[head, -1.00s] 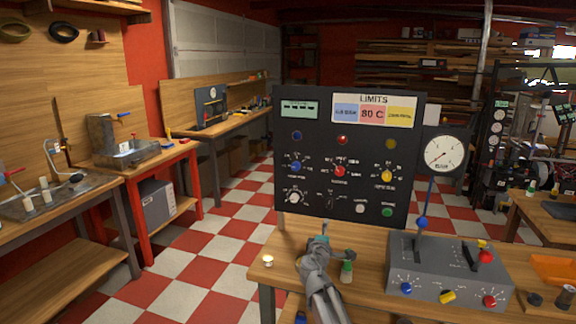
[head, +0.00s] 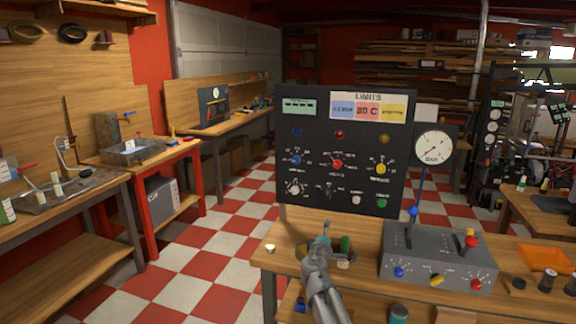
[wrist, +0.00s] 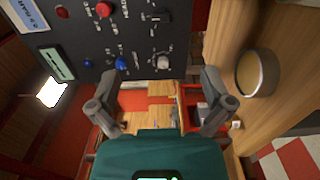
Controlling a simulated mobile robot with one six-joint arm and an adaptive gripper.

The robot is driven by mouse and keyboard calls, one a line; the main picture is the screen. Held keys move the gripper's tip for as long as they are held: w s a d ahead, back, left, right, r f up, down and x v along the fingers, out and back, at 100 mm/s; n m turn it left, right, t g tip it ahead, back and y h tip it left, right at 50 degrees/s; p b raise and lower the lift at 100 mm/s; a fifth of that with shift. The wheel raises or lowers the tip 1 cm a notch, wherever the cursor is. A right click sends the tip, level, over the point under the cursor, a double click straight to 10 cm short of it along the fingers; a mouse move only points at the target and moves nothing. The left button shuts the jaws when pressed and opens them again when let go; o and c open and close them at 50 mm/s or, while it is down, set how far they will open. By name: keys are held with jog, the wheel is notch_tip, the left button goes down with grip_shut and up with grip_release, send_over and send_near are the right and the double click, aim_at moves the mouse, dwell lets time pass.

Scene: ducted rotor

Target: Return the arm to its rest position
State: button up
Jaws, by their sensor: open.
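My gripper (head: 322,240) is above the near left part of the wooden workbench (head: 283,262), in front of the black control panel (head: 345,150). In the wrist view its two grey fingers stand apart with nothing between them, so my gripper (wrist: 162,80) is open and empty. The panel (wrist: 95,40) shows sideways at the top of that view, beyond the fingers. My grey forearm runs down to the bottom edge of the head view and hides part of the bench.
A grey control box (head: 436,262) with levers and coloured knobs stands right of my gripper, with a round dial gauge (head: 434,148) above it. An orange tray (head: 543,257) lies farther right. Checkered floor is clear at left.

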jog(key=s+d+f+m+g+h, duration=0.3)
jog(key=s+d+f+m+g, duration=0.25)
jog(key=d+m, duration=0.2)
jog(key=s+f+m+g+y, duration=0.55)
jog(key=s+f+g, duration=0.5)
jog(key=s, duration=0.55)
jog(key=s+a+f+m+g+y, duration=0.1)
jog(key=s+a+f+m+y, duration=0.15)
jog(key=s, duration=0.35)
notch_tip(320, 180, up, 12)
jog(key=p, duration=1.2)
jog(key=shift+a+n, duration=0.4)
jog(key=shift+n, duration=0.05)
